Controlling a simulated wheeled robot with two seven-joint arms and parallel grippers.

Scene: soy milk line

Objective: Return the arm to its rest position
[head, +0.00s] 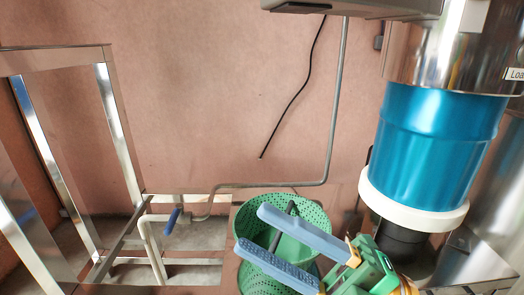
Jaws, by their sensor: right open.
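My right gripper (278,238) comes in from the bottom right. My left gripper is not in view.
A blue drum (437,145) with a white ring (413,208) at its foot stands at the right. A metal frame (122,135) stands at the left. A pipe with a blue valve handle (171,221) runs low along the wall (210,110). A black cable (294,97) hangs down.

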